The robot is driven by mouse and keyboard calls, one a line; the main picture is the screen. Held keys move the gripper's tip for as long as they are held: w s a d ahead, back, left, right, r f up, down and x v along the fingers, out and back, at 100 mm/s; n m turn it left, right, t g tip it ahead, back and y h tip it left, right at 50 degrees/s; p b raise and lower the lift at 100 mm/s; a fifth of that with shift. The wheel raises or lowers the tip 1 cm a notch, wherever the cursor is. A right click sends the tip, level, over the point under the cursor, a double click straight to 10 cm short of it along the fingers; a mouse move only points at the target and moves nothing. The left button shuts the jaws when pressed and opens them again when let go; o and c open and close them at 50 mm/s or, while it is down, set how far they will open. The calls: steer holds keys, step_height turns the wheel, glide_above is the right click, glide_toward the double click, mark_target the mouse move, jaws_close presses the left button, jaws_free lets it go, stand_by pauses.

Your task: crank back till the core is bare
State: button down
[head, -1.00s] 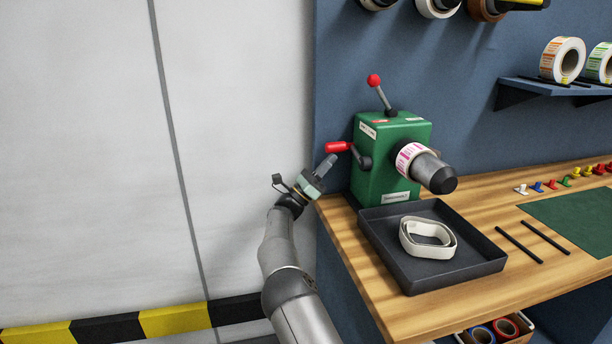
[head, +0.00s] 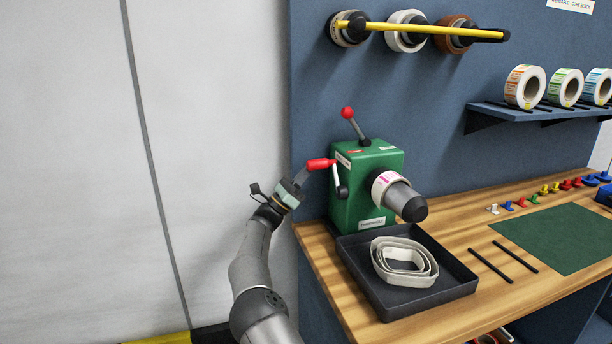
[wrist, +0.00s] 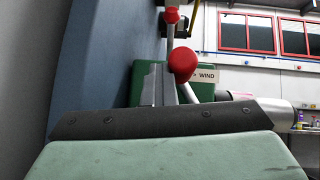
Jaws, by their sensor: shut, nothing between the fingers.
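The green rewinder (head: 366,180) stands at the bench's left end. Its crank has a red handle (head: 321,163) and a grey arm (head: 339,180) standing nearly upright. My gripper (head: 301,177) is shut and empty, its tips close to the handle's left end; I cannot tell whether they touch. The handle's red end (wrist: 183,63) shows just ahead in the wrist view. White label web with pink print (head: 383,186) is still wound on the core beside the dark-tipped grey spindle (head: 407,201). Loose white web (head: 405,262) lies in loops in the black tray (head: 447,289).
A red-knobbed lever (head: 348,114) rises from the rewinder's top, and a "WIND" label (wrist: 206,76) shows beside the crank. A yellow rod with rolls (head: 420,30) hangs above. A green mat (head: 560,238) and two black rods lie right of the tray.

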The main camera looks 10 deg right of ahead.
mark_target(310, 169)
steer(key=m+g, duration=0.1)
steer(key=s+r+m+g, duration=0.1)
steer(key=m+g+h, duration=0.1)
steer(key=shift+s+d+r+m+g+p, duration=0.2)
steer(key=shift+s+m+g+p, duration=0.1)
steer(key=shift+m+g, duration=0.1)
steer(key=shift+s+r, duration=0.2)
steer(key=shift+s, duration=0.3)
stand_by(0.8)
